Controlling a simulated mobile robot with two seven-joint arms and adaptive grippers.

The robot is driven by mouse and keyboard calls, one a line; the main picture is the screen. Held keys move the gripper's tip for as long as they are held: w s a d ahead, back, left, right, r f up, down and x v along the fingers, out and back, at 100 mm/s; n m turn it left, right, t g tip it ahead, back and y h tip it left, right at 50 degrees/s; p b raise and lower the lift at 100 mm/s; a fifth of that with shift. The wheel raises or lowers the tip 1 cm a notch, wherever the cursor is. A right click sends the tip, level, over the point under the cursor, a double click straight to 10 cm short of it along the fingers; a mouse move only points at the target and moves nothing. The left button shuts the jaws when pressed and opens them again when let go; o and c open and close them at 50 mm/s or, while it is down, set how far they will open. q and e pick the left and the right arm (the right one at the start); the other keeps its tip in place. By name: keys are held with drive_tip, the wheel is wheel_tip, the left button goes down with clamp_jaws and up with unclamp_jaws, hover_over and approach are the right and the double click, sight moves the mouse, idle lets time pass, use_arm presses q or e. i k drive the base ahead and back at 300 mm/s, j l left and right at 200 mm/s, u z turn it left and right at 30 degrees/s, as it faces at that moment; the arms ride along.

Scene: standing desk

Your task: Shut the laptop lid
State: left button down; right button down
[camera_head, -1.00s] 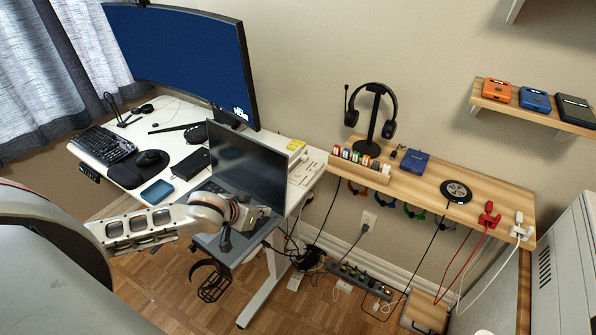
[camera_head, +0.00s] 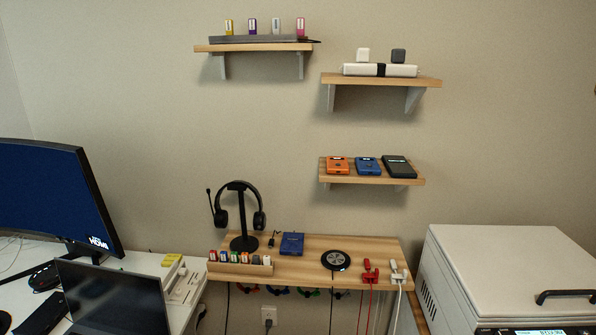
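The laptop (camera_head: 113,296) stands at the lower left on the white desk, cut off by the bottom edge. Its dark screen is upright, so the lid is open. The keyboard half is mostly out of the picture. Neither of my grippers is in the head view now.
A large monitor (camera_head: 55,200) stands behind the laptop at left. A wooden wall shelf (camera_head: 300,262) holds a headset on a stand (camera_head: 238,215), a blue box (camera_head: 292,243) and a black round pad (camera_head: 335,260). A white cabinet-like machine (camera_head: 510,270) stands at right. Small shelves hang above.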

sight(113, 300)
drive_tip(key=u, duration=1.3)
drive_tip(key=i+u, duration=0.2)
drive_tip(key=i+l, duration=0.05)
